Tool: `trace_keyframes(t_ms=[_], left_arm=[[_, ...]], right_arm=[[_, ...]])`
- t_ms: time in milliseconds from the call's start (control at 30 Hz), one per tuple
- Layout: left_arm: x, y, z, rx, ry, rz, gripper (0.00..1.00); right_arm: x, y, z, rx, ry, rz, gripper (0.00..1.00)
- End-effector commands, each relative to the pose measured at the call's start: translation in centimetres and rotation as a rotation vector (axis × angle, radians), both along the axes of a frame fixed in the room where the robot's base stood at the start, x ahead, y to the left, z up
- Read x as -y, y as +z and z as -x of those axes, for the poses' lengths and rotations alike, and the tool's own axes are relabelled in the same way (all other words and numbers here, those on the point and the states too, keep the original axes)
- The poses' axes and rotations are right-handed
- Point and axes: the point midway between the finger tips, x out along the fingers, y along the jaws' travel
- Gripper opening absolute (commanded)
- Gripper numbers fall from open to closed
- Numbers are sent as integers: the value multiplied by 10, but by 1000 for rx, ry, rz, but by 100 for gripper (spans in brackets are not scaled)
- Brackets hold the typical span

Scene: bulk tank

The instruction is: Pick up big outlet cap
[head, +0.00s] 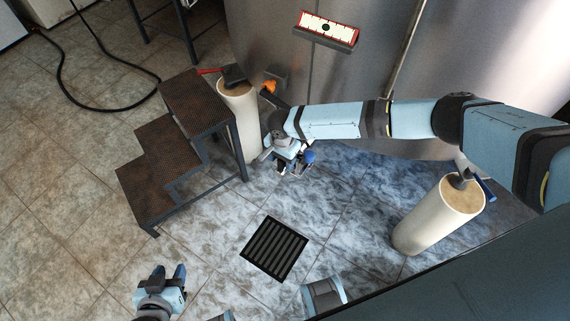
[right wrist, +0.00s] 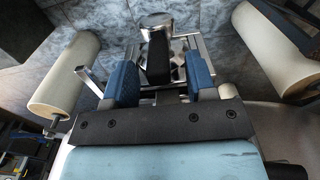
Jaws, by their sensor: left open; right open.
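A shiny metal round piece, which looks like the big outlet cap (right wrist: 155,19), shows at the top middle of the right wrist view, with a dark bar running from it toward my wrist. My right gripper (right wrist: 161,76) is open, its two blue fingers on either side of that bar; I cannot tell whether they touch anything. In the head view my right gripper (head: 296,160) is low in front of the steel tank, and the outlet there is mostly hidden by it. My left gripper (head: 168,275) is open and empty above the floor at lower left.
Rusty steps (head: 165,145) stand left of my right gripper. Cream cylinders stand beside the steps (head: 240,108) and at right (head: 425,225), tools on top. The tank (head: 265,40) curves behind. A floor drain (head: 274,248) lies in open tiled floor.

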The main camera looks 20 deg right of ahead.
Motion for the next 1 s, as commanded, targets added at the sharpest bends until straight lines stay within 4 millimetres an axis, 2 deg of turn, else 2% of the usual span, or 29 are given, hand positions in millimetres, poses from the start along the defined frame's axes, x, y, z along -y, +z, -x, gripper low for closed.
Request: trace_keyframes(t_ms=[33,67,267,733,867,1000], left_arm=[[0,0,0,1,0,0,43],[0,0,0,1,0,0,43],[0,0,0,3,0,1,43],[0,-1,0,-1,0,0,43],[0,1,0,0,-1,-1,43],[0,4,0,6,-2,-2,43]], right_arm=[[0,0,0,0,0,0,51],[0,0,0,0,0,0,46],[0,0,0,0,0,0,0],[0,4,-1,1,0,-1,0],[0,15,0,2,1,-1,0],[0,36,-1,3,1,-1,0]])
